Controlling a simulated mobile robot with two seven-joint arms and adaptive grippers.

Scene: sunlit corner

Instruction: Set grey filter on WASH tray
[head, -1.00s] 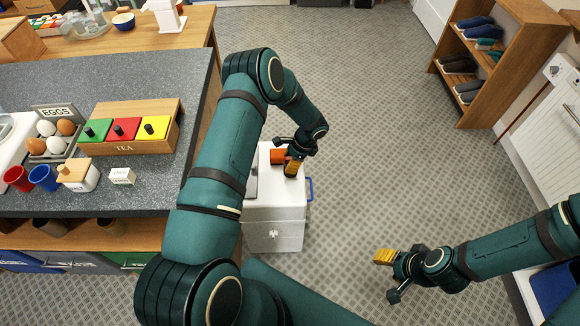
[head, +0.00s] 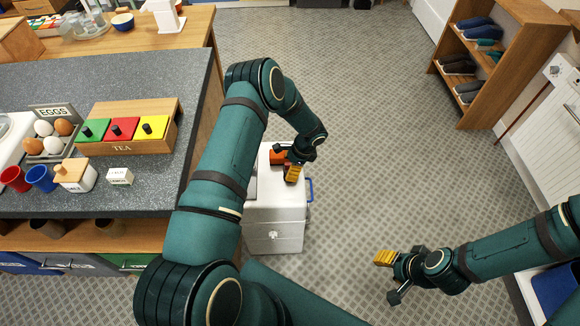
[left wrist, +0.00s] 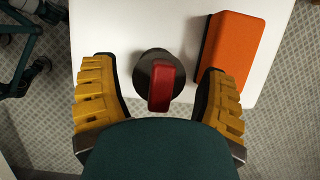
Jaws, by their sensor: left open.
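A round dark grey piece (left wrist: 149,67) with a red bar (left wrist: 161,86) on it sits on a white top in the left wrist view; I cannot tell whether it is the grey filter. My left gripper (left wrist: 160,72) is open, with one yellow finger on each side of it, apart from it. In the head view my left gripper (head: 293,172) is over the white cabinet and hides this piece. My right gripper (head: 385,258) is over the floor at the right; its opening cannot be made out. No tray marked WASH is readable.
An orange block (left wrist: 234,50) with a dark side lies close beside the right finger on the white cabinet (head: 275,212). The grey counter (head: 120,78) at left holds eggs, a tea box and cups. A shoe rack (head: 487,108) stands at right. The middle floor is clear.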

